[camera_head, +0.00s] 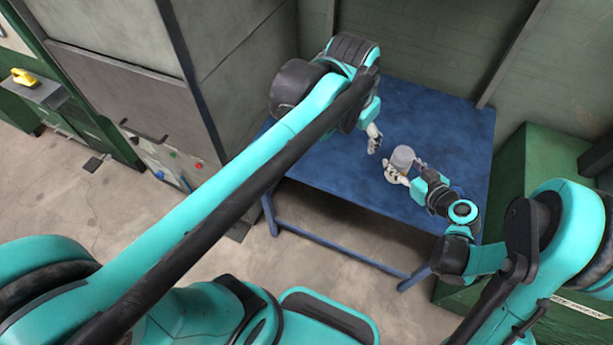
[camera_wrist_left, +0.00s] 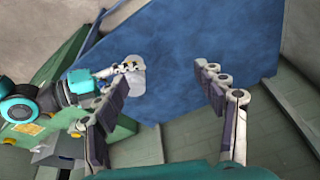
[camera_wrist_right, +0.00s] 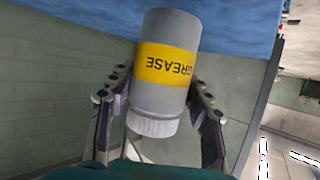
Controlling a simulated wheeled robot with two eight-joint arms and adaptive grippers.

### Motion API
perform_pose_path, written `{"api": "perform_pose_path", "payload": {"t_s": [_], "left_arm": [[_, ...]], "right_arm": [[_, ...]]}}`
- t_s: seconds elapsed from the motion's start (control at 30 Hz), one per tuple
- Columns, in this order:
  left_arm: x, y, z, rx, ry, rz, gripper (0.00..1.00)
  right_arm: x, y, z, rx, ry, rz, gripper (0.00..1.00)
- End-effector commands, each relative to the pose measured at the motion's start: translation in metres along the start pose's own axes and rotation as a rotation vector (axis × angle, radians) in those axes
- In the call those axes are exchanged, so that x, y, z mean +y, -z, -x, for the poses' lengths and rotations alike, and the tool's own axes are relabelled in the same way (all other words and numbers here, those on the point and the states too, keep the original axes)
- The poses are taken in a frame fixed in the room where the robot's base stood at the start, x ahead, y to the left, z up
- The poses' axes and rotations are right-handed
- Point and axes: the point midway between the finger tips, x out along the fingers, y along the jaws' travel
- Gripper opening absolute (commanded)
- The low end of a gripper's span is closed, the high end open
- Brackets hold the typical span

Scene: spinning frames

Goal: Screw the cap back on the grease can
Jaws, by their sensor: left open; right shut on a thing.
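The grease can (camera_wrist_right: 163,92) is a grey cylinder with a yellow GREASE label, whose lettering is upside down in the right wrist view. A white ribbed cap (camera_wrist_right: 152,124) shows at its lower end in that view; I cannot tell how tightly it sits. My right gripper (camera_head: 403,172) is shut on the can, one finger on each side. The can (camera_head: 403,157) also shows over the table in the head view. My left gripper (camera_head: 375,140) is open and empty, to the left of the can and apart from it. Its spread fingers show in the left wrist view.
The blue table (camera_head: 340,192) is otherwise mostly bare. A grey cabinet (camera_head: 120,95) stands at its left. A green box (camera_head: 540,165) stands at its right, near my right arm. Greenish walls close the back.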

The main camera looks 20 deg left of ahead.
Motion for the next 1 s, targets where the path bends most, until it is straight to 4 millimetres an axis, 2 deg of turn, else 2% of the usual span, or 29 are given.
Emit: {"api": "perform_pose_path", "payload": {"t_s": [0.03, 0.1, 0.3, 0.5, 0.67, 1.0], "left_arm": [[-0.005, -0.018, -0.001, 0.026, 0.012, 0.036, 0.70], [-0.009, -0.040, -0.004, 0.067, 0.028, 0.088, 0.70], [-0.019, -0.097, -0.019, 0.180, 0.071, 0.226, 0.70], [-0.023, -0.134, -0.035, 0.256, 0.098, 0.316, 0.70], [-0.024, -0.145, -0.041, 0.283, 0.106, 0.345, 0.70], [-0.024, -0.146, -0.042, 0.287, 0.107, 0.348, 0.70]], "right_arm": [[0.000, 0.000, 0.000, 0.001, 0.000, -0.001, 0.00], [0.000, 0.000, 0.000, 0.001, 0.000, -0.001, 0.00], [0.000, 0.000, 0.000, 0.001, 0.000, -0.001, 0.00], [0.000, 0.000, 0.000, 0.001, 0.000, -0.001, 0.00], [0.000, 0.000, 0.000, 0.001, 0.000, -0.001, 0.00], [0.000, 0.001, 0.000, 0.002, -0.001, -0.001, 0.00]]}}
